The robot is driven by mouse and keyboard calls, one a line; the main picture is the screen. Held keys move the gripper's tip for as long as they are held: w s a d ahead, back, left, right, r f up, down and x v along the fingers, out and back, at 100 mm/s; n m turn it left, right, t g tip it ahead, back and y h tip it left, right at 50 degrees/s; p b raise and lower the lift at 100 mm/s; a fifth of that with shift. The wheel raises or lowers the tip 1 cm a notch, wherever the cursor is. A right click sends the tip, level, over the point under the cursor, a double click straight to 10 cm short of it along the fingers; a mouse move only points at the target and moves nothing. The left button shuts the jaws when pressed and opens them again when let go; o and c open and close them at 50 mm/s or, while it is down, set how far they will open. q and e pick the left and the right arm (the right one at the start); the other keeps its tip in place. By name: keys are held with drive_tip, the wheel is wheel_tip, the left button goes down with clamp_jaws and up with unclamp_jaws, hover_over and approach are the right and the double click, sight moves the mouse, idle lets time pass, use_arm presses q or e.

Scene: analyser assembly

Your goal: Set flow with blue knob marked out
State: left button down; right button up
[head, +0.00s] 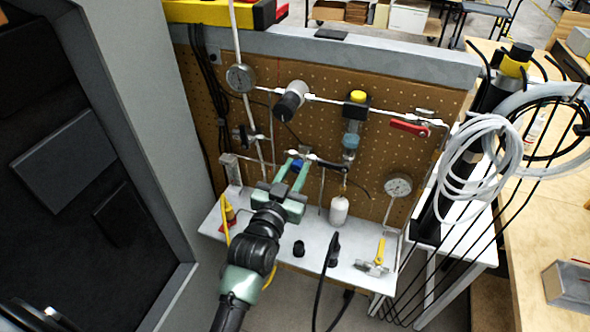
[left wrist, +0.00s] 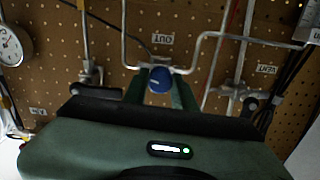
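The blue knob (head: 297,164) is on the pegboard panel, low on the pipework. It also shows in the left wrist view (left wrist: 159,80), close to an upside-down OUT label (left wrist: 162,39). My left gripper (head: 296,170) is at the panel with its two green fingers pointing at it. In the left wrist view the fingers (left wrist: 160,84) stand on either side of the knob. They look open, and I cannot tell whether either one touches it. My right gripper is not in view.
A white shelf (head: 315,232) below holds a yellow-handled valve (head: 379,254) and loose black parts. A tall dark cabinet (head: 75,160) stands at left. Coiled white tubing (head: 480,165) hangs at right.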

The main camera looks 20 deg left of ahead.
use_arm(q)
drive_tip(key=shift+r+n+p, duration=0.25)
drive_tip(key=shift+n+p, duration=0.35)
drive_tip(key=shift+p, duration=0.1)
drive_tip(key=shift+f+n, duration=0.2)
drive_tip(key=shift+n, duration=0.4)
drive_tip(key=c, duration=1.1)
unclamp_jaws()
drive_tip(key=shift+s+f, duration=0.15)
drive_tip(key=shift+s, duration=0.4)
drive_tip(key=s+b, duration=0.1)
drive_tip(key=s, duration=0.5)
drive_tip(key=shift+s+a, duration=0.15)
drive_tip(key=shift+s, duration=0.2)
